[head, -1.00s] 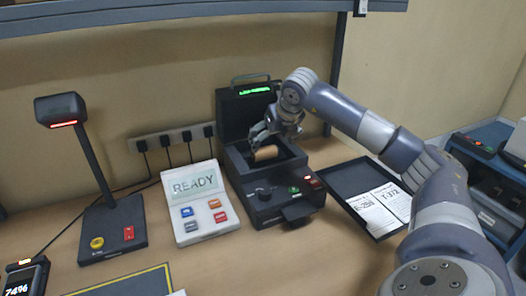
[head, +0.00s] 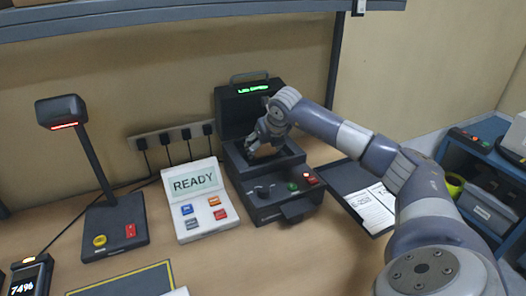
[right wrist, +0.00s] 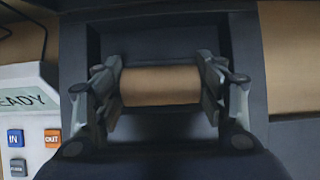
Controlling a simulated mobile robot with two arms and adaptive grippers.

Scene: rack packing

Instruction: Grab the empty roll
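The empty roll (right wrist: 161,86) is a plain brown cardboard tube, lying crosswise inside the open bay of the black label printer (head: 270,197). My right gripper (head: 256,148) reaches down into this bay. In the right wrist view its two fingers (right wrist: 161,92) stand at the two ends of the roll and appear to press on them. The roll still lies low in the bay; in the head view the gripper mostly hides it. My left gripper is not in view.
The printer's raised lid (head: 248,106) stands behind the bay. A READY panel (head: 198,200) with coloured buttons is left of it, then a scanner stand (head: 113,228). A dark tray (head: 352,182) with labels lies to the right.

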